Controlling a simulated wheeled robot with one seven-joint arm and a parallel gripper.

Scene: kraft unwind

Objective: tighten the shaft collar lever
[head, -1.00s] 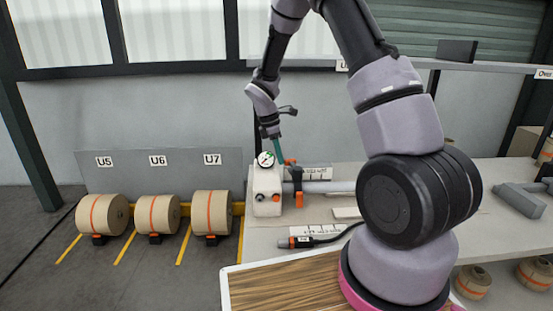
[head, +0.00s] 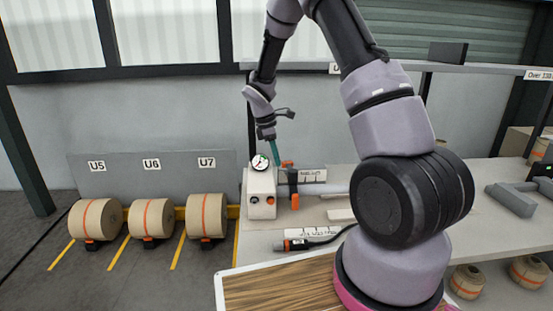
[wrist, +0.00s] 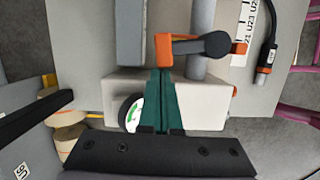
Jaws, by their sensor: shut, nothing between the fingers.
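My gripper (wrist: 163,75) is shut, its teal fingers together with nothing between them. In the wrist view its tips are at the lower edge of the lever's orange end (wrist: 163,48); I cannot tell whether they touch. The lever's dark arm (wrist: 188,47) runs from that end to a round dark hub over the grey shaft (wrist: 201,14). In the head view my gripper (head: 276,163) points down beside the gauge, close to the small orange lever end (head: 287,163). The dark collar (head: 293,183) sits around the shaft (head: 325,188), beside the white housing.
The white housing (head: 262,200) carries a round gauge (head: 259,162), near my fingers; the gauge also shows in the wrist view (wrist: 131,113). Kraft rolls (head: 207,216) stand on the floor at left.

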